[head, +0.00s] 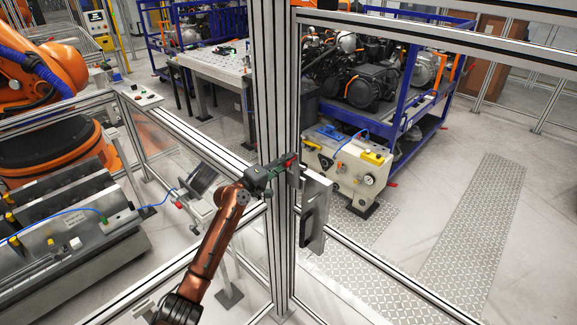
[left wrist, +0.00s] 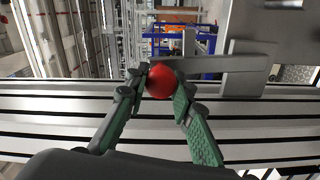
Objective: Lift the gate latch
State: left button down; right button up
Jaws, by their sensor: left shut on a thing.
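The gate latch (head: 316,205) is a grey metal box with a black handle on the aluminium post, right of my left gripper (head: 281,170) in the head view. My left gripper is at the latch's upper left and is shut on a red ball knob (left wrist: 161,80). The left wrist view shows the knob between the green-padded fingertips, with a grey latch arm (left wrist: 225,70) running right from it. In the head view the fingers mostly hide the knob. My right gripper is in neither view.
The upright aluminium post (head: 276,100) stands right at the gripper, with fence rails (head: 390,275) below. Behind the fence are a beige box (head: 345,165) and a blue rack of engines (head: 405,85). An orange robot arm (head: 45,75) stands at the left.

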pick_arm(q)
jog(key=shift+a+r, duration=0.1)
pick_arm(e)
jog(key=shift+d, duration=0.2)
pick_arm(q)
jog(key=c, duration=1.6)
grip_release()
jog(key=shift+w, duration=0.1)
pick_arm(e)
jog(key=shift+d, duration=0.1)
pick_arm(q)
jog(key=shift+s+a+f, duration=0.2)
jog(key=shift+s+a, duration=0.05)
jog(key=v, duration=1.1)
jog(key=shift+s+a+r, duration=0.1)
jog(key=shift+r, duration=0.05)
